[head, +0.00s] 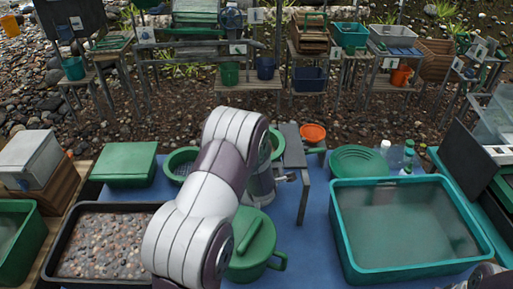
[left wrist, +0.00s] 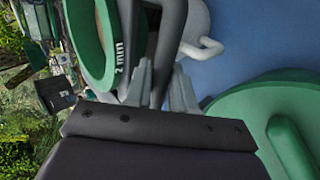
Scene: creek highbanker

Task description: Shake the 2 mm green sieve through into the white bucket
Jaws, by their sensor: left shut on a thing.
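The green sieve (left wrist: 106,45), marked "2 mm" on its rim, is tilted on edge in the left wrist view. In the head view a green ring (head: 277,144) that looks like it shows behind my arm. My left gripper (left wrist: 155,85) is shut on a dark grey part by the sieve rim; the exact grip is partly hidden. My right gripper is out of view.
A green lidded pot (head: 258,250) stands in front on the blue mat. A tray of gravel (head: 105,206) is at left and a teal water tub (head: 342,235) at right. Another green sieve (head: 180,158), an orange bowl (head: 313,132) and a green pan (head: 358,161) lie behind.

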